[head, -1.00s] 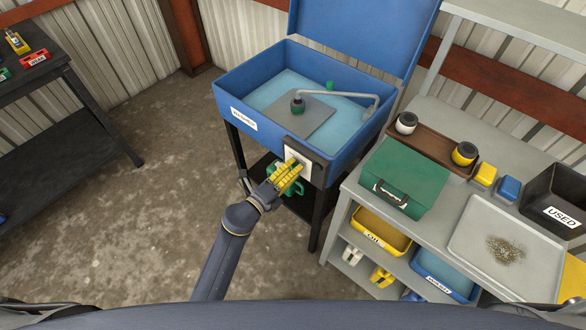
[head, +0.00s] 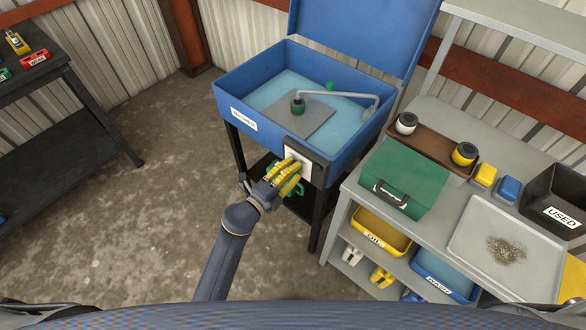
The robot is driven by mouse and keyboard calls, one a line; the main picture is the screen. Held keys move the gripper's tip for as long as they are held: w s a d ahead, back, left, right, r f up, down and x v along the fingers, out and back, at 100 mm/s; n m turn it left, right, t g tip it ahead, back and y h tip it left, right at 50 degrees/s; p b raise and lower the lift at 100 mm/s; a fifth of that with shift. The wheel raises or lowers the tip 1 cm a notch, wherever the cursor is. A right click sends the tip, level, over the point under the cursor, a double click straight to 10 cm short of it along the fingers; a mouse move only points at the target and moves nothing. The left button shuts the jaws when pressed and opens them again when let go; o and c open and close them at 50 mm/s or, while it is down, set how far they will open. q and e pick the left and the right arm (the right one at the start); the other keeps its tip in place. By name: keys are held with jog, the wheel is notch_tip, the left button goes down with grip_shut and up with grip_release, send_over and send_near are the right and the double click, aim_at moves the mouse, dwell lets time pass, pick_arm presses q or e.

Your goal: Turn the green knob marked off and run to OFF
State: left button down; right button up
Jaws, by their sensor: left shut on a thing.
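The blue parts washer (head: 262,130) stands on dark legs, its lid open. A pale control plate (head: 307,166) is on the right part of its front wall. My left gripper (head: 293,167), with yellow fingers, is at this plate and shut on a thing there. The fingers cover that thing, so the green knob and its OFF and RUN marks cannot be made out. A green object (head: 294,190) shows just below the fingers; part of it is hidden. My right gripper is not in view.
Right of the washer, a grey bench (head: 428,211) holds a green case (head: 402,180), a pale tray (head: 508,246) and a black USED bin (head: 555,205). A dark table (head: 65,130) is at the left. The concrete floor (head: 130,235) between is clear.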

pick_arm(q)
jog(key=c, duration=0.9)
grip_release()
jog(key=shift+c, duration=0.2)
jog(key=shift+s, duration=0.1)
jog(key=v, duration=1.1)
jog(key=shift+s+a, duration=0.25)
jog(key=shift+a, duration=0.1)
